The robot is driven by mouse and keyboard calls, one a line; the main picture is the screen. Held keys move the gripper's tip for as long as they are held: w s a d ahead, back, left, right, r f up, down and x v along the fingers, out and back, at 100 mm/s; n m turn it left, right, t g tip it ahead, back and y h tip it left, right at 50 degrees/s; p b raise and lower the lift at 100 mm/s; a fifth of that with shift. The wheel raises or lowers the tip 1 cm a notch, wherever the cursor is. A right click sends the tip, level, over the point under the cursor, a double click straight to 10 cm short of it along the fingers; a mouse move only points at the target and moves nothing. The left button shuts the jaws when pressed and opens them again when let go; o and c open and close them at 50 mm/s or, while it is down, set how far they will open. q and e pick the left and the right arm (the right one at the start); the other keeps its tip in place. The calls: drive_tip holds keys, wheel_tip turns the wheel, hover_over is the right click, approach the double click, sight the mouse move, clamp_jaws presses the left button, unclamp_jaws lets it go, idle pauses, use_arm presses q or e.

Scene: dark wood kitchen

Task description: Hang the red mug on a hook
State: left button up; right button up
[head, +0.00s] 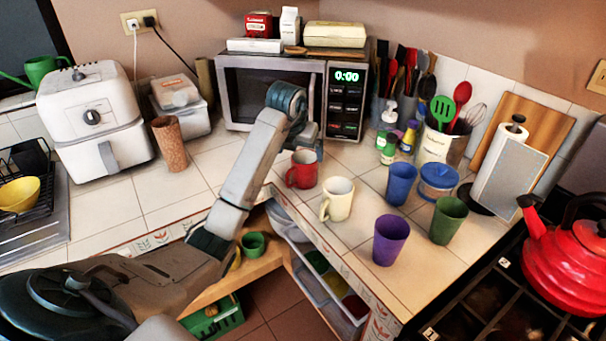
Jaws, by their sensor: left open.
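The red mug (303,170) stands upright on the tiled counter, in front of the microwave, its handle towards the left. My left arm reaches in from the left, and its gripper (309,142) is at the far end, just above and behind the red mug in the picture. The gripper is open, with nothing seen between its fingers. The wrist partly hides the fingers, and I cannot tell whether they touch the mug. I cannot make out a hook in this view. My right gripper is not in view.
A cream mug (338,199) stands close in front of the red mug. Blue (401,185), purple (390,240) and green (448,220) cups stand to the right. The microwave (270,90) is behind. A red kettle (568,262) sits on the stove.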

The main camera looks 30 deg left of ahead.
sight(301, 173)
use_arm(q)
drive_tip(key=p+x, duration=0.1)
drive_tip(key=x, duration=0.3)
drive_tip(key=p+x, duration=0.1)
drive_tip(key=x, duration=0.1)
drive_tip(key=shift+w+d+f+p, duration=0.15)
drive_tip(key=shift+d+f+p, duration=0.05)
drive_tip(key=shift+f+p, duration=0.1)
drive_tip(key=shift+w+f, duration=0.1)
drive_tip(key=shift+f, duration=0.2)
drive_tip(key=shift+r, duration=0.1)
drive_tip(key=c, duration=1.3)
